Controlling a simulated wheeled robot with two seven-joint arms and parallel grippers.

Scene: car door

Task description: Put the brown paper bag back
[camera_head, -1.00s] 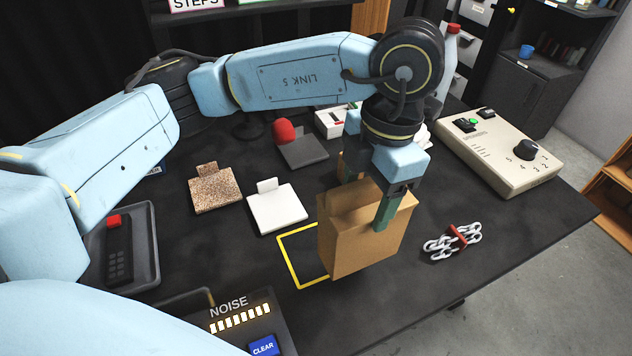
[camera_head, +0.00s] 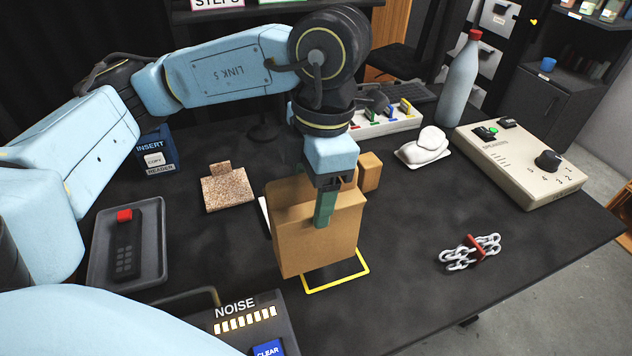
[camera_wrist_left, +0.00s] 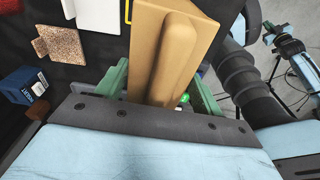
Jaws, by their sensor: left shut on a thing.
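The brown paper bag (camera_head: 318,235) is upright in my left gripper (camera_head: 325,208), which is shut on its upper part. The bag also fills the middle of the left wrist view (camera_wrist_left: 172,50), between the green fingers (camera_wrist_left: 160,90). A yellow outline (camera_head: 338,284) on the table shows at the bag's lower right; the bag hides its left and back parts. The bag appears to be above the table, though I cannot tell the height exactly. My right gripper is not in view.
A white tile (camera_head: 264,212) is mostly hidden behind the bag, and a speckled tile (camera_head: 226,190) lies to its left. A small brown block (camera_head: 370,172) stands behind the bag. A chain (camera_head: 468,252) and a speaker box (camera_head: 520,165) are to the right. The black table between is clear.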

